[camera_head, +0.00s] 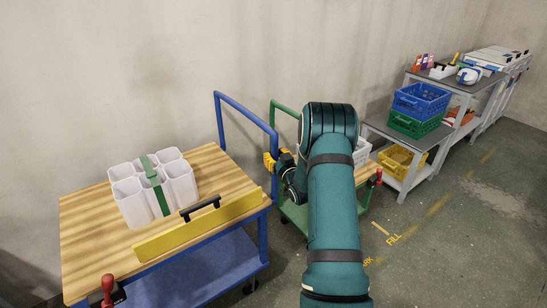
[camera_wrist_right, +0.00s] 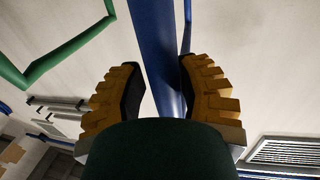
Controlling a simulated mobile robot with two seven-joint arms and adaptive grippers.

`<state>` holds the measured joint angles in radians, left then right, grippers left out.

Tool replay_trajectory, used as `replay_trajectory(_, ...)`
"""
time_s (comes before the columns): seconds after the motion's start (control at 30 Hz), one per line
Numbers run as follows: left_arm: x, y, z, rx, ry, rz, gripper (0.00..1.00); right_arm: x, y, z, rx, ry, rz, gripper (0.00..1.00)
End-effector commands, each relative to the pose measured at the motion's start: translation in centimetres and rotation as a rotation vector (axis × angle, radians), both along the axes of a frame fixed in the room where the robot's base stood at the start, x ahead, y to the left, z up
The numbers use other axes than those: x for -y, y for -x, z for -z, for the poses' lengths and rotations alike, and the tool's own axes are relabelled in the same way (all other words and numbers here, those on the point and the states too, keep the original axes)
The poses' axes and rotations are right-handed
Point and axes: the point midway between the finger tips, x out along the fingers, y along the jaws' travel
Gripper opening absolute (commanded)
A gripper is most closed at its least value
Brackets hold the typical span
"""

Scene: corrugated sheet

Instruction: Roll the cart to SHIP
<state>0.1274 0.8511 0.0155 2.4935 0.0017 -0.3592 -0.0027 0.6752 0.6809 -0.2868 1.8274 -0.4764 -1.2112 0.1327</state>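The cart (camera_head: 85,228) has a wooden top, a blue lower shelf (camera_head: 205,272) and a blue push handle (camera_head: 219,118). White bins (camera_head: 181,183) bound by a green strap stand on its top, near a yellow panel (camera_head: 190,231) with a black grip. My right gripper (camera_head: 272,160) is at the handle's right post. My left gripper is not in view. No SHIP marking shows.
A green cart (camera_head: 293,213) stands just right, partly behind my right arm. Grey tables (camera_head: 402,140) with blue and green crates (camera_head: 420,98) line the wall beyond. A red knob (camera_head: 108,284) is at the front corner.

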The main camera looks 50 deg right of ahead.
Motion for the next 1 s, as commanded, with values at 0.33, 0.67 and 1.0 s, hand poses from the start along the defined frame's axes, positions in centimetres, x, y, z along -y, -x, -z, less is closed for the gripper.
replay_trajectory(0.33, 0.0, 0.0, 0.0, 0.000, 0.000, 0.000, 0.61, -0.1, 0.0, 0.0, -0.001, 0.000, -0.003, 0.57)
replay_trajectory(0.67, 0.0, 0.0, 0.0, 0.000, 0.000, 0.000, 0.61, -1.7, 3.6, 0.1, -0.003, -0.001, -0.001, 0.57)
replay_trajectory(1.0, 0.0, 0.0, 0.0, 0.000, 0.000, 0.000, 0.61, -4.3, 9.4, 0.0, -0.001, 0.000, 0.001, 0.57)
